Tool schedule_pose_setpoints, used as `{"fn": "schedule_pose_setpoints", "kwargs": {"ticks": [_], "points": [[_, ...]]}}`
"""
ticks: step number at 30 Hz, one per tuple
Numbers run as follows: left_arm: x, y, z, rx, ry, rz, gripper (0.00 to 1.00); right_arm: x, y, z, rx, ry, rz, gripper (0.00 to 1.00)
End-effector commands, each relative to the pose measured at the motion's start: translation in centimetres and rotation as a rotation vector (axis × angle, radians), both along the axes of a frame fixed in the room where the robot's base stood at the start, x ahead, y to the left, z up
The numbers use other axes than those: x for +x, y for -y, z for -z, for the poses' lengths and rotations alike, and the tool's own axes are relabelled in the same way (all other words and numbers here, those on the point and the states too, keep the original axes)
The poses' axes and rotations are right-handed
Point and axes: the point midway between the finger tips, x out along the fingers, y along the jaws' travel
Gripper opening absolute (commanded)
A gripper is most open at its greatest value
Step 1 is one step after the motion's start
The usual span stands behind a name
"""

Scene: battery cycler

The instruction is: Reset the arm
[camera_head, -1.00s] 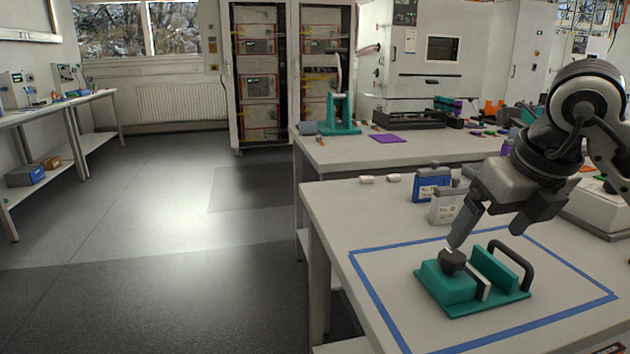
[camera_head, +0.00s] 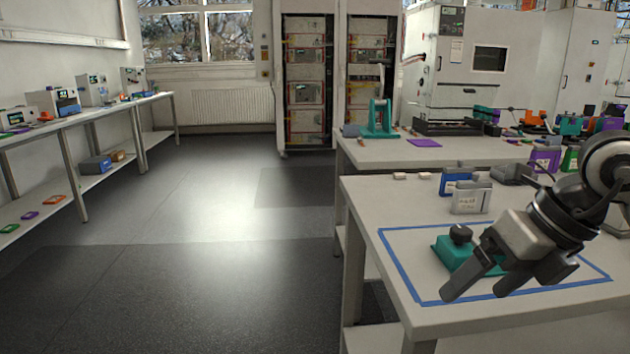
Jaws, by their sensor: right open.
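My right gripper (camera_head: 478,294) comes in from the right, above the front part of the near table. Its jaws are apart and I see nothing between them. A teal fixture with a dark knob (camera_head: 460,234) sits inside the blue tape outline (camera_head: 397,265) on the table. The gripper and wrist hide much of the fixture's right side, including its black handle. My left gripper is not in view.
A blue battery pack (camera_head: 455,180) and a grey one (camera_head: 470,199) stand behind the tape outline on the near table (camera_head: 362,190). A farther bench holds a teal press (camera_head: 380,120) and a purple mat (camera_head: 424,143). The floor (camera_head: 220,230) at left is clear.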

Motion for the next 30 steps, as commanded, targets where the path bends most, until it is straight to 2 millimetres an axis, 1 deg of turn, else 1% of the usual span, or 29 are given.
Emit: {"fn": "schedule_pose_setpoints", "kwargs": {"ticks": [1, 2, 5, 7, 8, 9, 10, 11, 12, 14, 15, 17, 18, 20, 21, 23, 24, 26, 27, 29, 30], "points": [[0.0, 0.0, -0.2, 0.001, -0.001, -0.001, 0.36, -0.4, -1.6, 0.6, 0.062, -0.023, -0.044, 0.87], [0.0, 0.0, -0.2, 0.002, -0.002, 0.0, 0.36, -0.7, -2.6, 0.9, 0.102, -0.032, -0.069, 0.87], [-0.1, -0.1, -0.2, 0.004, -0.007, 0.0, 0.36, -1.9, -6.3, 1.8, 0.272, -0.079, -0.153, 0.87], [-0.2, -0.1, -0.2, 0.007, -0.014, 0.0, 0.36, -3.2, -9.3, 1.9, 0.441, -0.124, -0.208, 0.87], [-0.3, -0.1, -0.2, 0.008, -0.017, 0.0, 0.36, -3.9, -10.8, 1.8, 0.535, -0.151, -0.229, 0.87], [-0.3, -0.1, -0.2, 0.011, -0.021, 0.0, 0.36, -4.8, -12.7, 1.4, 0.676, -0.187, -0.247, 0.87], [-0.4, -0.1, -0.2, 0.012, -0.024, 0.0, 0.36, -5.4, -14.0, 0.9, 0.793, -0.217, -0.247, 0.87], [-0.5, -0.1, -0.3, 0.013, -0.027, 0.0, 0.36, -6.0, -15.2, 0.2, 0.921, -0.249, -0.237, 0.87], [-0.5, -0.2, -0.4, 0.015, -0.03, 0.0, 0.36, -6.4, -16.3, -0.8, 1.099, -0.293, -0.202, 0.87], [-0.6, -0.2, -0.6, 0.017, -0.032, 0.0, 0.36, -6.1, -17.0, -2.3, 1.36, -0.357, -0.097, 0.87], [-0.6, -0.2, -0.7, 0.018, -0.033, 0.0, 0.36, -5.5, -16.8, -2.8, 1.522, -0.4, 0.007, 0.87], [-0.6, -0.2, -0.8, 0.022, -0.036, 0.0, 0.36, -3.9, -15.8, -2.7, 1.74, -0.461, 0.208, 0.87], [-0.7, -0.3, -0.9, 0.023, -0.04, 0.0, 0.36, -2.9, -14.8, -1.8, 1.862, -0.504, 0.371, 0.87], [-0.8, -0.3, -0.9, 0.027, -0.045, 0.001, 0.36, -1.4, -12.8, 0.9, 2.007, -0.568, 0.657, 0.87], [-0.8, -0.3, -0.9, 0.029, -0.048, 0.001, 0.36, -0.8, -11.5, 3.5, 2.071, -0.614, 0.869, 0.87], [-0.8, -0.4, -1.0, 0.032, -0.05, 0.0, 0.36, -0.9, -9.9, 7.9, 2.111, -0.678, 1.175, 0.87], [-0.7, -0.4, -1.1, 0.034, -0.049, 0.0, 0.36, -1.4, -9.1, 10.8, 2.108, -0.718, 1.36, 0.87], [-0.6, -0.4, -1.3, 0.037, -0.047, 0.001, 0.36, -2.9, -8.3, 14.8, 2.073, -0.778, 1.613, 0.87], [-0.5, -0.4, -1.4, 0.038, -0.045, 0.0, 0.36, -4.1, -8.0, 17.2, 2.036, -0.816, 1.76, 0.87], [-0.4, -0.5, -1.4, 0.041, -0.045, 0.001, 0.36, -6.1, -7.8, 20.3, 1.968, -0.871, 1.951, 0.87], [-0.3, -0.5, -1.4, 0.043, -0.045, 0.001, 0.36, -7.4, -7.7, 21.9, 1.92, -0.901, 2.056, 0.87]]}}
